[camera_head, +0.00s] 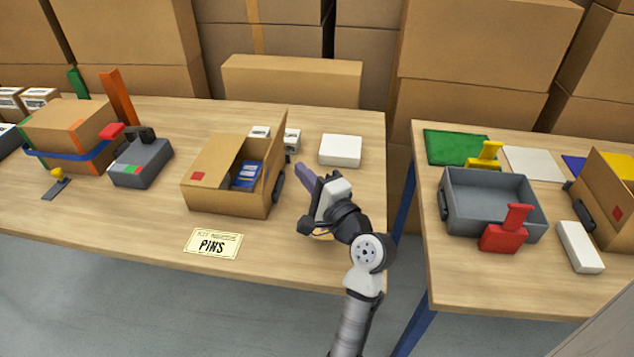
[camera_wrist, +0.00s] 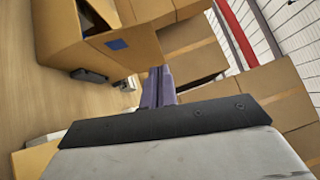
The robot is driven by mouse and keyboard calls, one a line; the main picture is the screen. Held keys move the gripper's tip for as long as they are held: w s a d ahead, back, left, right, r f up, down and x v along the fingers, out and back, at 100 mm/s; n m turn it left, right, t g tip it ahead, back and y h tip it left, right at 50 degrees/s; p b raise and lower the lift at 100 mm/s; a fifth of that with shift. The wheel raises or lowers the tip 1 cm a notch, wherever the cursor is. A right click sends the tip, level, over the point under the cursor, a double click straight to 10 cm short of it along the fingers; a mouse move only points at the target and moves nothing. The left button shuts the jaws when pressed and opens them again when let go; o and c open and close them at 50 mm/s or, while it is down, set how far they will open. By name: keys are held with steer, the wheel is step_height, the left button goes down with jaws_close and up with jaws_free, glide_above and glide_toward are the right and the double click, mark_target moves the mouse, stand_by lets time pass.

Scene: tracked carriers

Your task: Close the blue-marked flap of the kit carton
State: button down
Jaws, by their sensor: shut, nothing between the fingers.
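The kit carton (camera_head: 232,198) stands open on the left table. Its left flap (camera_head: 213,160), with a red mark, lies folded over the left part of the opening. The right flap (camera_head: 273,150) stands upright. In the wrist view a blue mark (camera_wrist: 117,44) shows on the outer face of this flap (camera_wrist: 140,45). Blue-and-white packs (camera_head: 247,175) show inside the carton. My gripper (camera_head: 301,170) is shut and empty, to the right of the upright flap and apart from it. Its purple fingers (camera_wrist: 157,88) point away from the wrist camera.
A black handle (camera_head: 278,187) juts from the carton's right side. A white box (camera_head: 340,150) lies behind my gripper. A PINS card (camera_head: 213,243) lies in front. A grey device (camera_head: 141,162) stands left. The right table holds a grey tote (camera_head: 490,195).

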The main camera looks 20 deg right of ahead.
mark_target(270, 151)
steer(key=shift+w+a+r+p, duration=0.25)
steer(key=shift+w+a+p, duration=0.3)
steer(key=shift+w+a, duration=0.5)
steer(key=shift+w+a+r+p, duration=0.25)
steer(key=shift+w+a+p, duration=0.45)
steer(key=shift+w, duration=0.5)
